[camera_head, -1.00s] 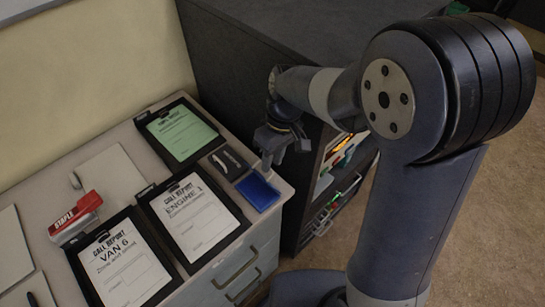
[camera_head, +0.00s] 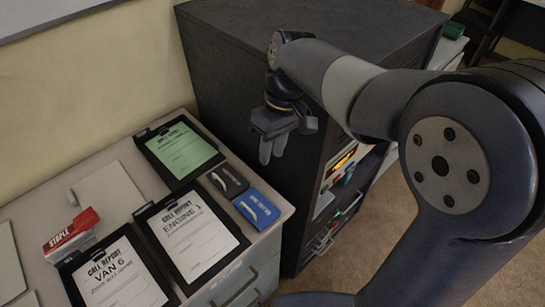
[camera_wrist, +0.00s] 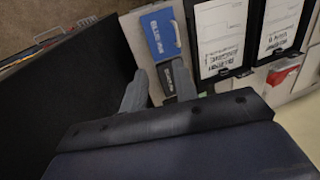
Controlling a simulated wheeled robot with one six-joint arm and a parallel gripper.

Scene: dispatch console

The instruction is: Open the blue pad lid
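The blue pad (camera_head: 250,211) lies at the right edge of the desk. Its lid looks shut, with a white mark and lettering on top. In the wrist view the blue pad (camera_wrist: 157,47) is just beyond my fingertips, with lettering and a white strip showing. My gripper (camera_head: 272,154) hangs above and behind the pads, near the dark cabinet, apart from the blue pad. Its fingers have a gap between them and hold nothing; they also show in the wrist view (camera_wrist: 160,72). A black pad (camera_head: 222,183) lies beside the blue one.
Clipboards with a green sheet (camera_head: 183,150), an Engine 1 report (camera_head: 192,240) and a Van 6 report (camera_head: 115,280) lie nearby. The tall dark cabinet (camera_head: 240,125) stands close by my gripper. The air above the pads is clear.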

